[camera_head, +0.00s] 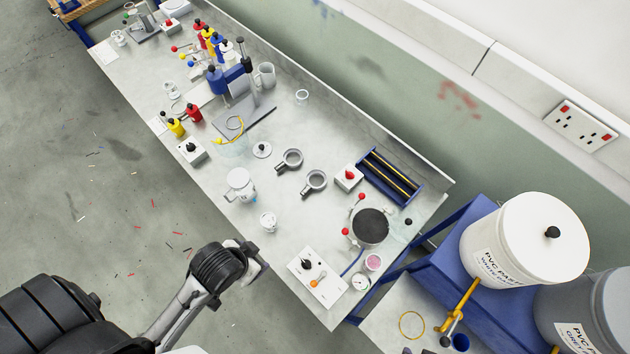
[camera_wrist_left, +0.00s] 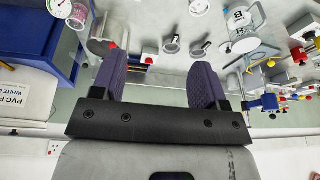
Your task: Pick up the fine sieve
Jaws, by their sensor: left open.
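Two small grey round sieves with short handles lie side by side on the bench in the head view, the upper one (camera_head: 291,157) and the lower one (camera_head: 316,180). I cannot tell which has the finer mesh. Both also show in the left wrist view, one sieve (camera_wrist_left: 171,46) left of the other sieve (camera_wrist_left: 200,48), beyond the fingertips. My left gripper (camera_wrist_left: 157,72) is open, its two purple pads apart with nothing between them. In the head view my left arm reaches the bench's front edge, apart from both sieves. My right gripper is not in view.
A white jug (camera_head: 241,184) and a small lid (camera_head: 262,149) stand left of the sieves. A red-button box (camera_head: 347,178), blue rack (camera_head: 390,177) and dark-topped round pot (camera_head: 370,228) are to the right. A control box (camera_head: 318,277) sits near the front edge.

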